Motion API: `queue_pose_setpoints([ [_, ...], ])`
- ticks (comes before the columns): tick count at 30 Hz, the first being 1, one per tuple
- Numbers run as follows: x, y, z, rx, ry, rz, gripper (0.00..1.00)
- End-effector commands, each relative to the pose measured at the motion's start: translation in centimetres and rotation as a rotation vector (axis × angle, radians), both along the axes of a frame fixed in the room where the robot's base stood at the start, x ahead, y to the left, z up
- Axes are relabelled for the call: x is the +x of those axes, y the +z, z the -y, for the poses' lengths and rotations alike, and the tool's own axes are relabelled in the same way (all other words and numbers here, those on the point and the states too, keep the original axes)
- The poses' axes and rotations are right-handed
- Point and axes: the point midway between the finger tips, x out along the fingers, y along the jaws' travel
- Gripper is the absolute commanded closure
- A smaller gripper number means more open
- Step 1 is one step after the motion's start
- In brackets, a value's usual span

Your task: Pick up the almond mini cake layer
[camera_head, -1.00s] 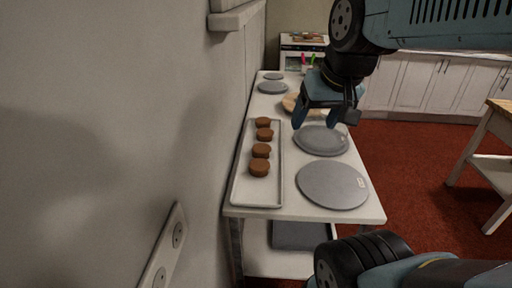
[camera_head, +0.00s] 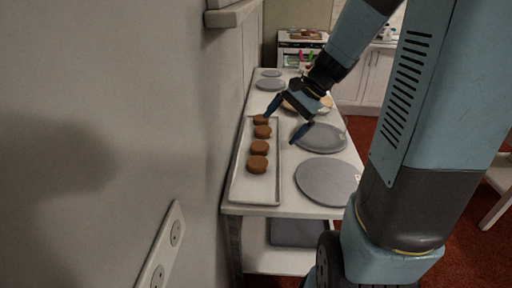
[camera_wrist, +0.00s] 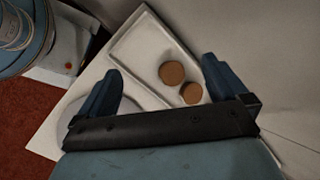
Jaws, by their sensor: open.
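Several round brown mini cake layers stand in a row on a white rectangular tray (camera_head: 258,193) along the wall side of the table. They look much alike, and I cannot tell which is almond. From far to near they are the far layer (camera_head: 260,119), the second layer (camera_head: 262,132), the third layer (camera_head: 259,148) and the nearest layer (camera_head: 257,164). My gripper (camera_head: 285,119) is open and empty above the far end of the tray. In the wrist view two layers (camera_wrist: 171,73) (camera_wrist: 191,93) lie between and beyond its spread fingers, untouched.
Grey round turntables stand right of the tray, one near (camera_head: 326,183) and one farther (camera_head: 323,138). Smaller grey discs (camera_head: 270,84) lie at the far end. A wooden round board (camera_head: 322,105) is partly behind my gripper. The wall runs close along the tray's left side.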

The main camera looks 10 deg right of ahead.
Motion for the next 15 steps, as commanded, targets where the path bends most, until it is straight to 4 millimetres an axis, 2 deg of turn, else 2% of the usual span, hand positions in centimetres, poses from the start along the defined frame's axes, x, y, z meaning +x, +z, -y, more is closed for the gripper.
queue_pose_setpoints([
  [15, 8.1, -7.8, 4.3, 0.375, -0.422, -0.25, 0.0],
])
